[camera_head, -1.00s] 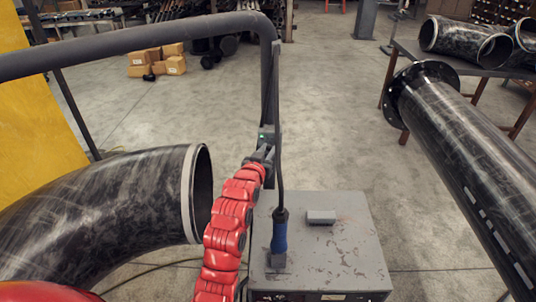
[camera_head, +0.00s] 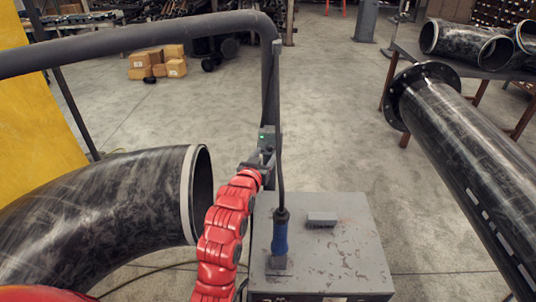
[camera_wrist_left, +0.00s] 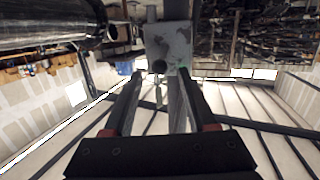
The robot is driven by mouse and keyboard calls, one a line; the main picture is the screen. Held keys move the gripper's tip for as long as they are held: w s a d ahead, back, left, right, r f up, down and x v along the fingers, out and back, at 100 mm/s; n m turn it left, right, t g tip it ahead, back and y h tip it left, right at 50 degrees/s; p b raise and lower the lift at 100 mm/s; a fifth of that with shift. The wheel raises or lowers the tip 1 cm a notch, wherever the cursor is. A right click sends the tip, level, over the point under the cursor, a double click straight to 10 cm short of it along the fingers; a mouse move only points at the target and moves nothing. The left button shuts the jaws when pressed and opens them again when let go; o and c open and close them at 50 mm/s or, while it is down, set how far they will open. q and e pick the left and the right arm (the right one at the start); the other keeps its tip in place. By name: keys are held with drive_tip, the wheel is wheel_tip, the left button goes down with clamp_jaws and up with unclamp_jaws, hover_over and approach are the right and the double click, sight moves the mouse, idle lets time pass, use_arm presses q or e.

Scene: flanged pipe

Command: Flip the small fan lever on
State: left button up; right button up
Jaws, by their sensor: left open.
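A small grey control box with a green light (camera_head: 265,140) is mounted on the dark upright post. In the left wrist view a grey box (camera_wrist_left: 168,42) lies ahead, with a dark round knob-like part (camera_wrist_left: 158,67) and a green glow at its edge. I cannot clearly make out the fan lever. My left gripper (camera_head: 262,158) is just below the control box in the head view, at the end of the red arm. Its two fingers (camera_wrist_left: 160,80) are apart, with the round part showing between their tips; I cannot tell whether they touch it. My right gripper is out of view.
A thick grey tube (camera_head: 150,45) spans the upper left and bends down into the post. A worn grey cabinet (camera_head: 345,255) with a blue-handled tool (camera_head: 280,238) stands below. Large black pipes lie at left (camera_head: 110,205) and right (camera_head: 470,150).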

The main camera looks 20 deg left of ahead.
use_arm(q)
drive_tip(key=s+r+p, duration=0.2)
drive_tip(key=s+p, duration=0.6)
drive_tip(key=s, duration=0.6)
drive_tip(key=shift+s, duration=0.15)
drive_tip(key=shift+f, duration=0.1)
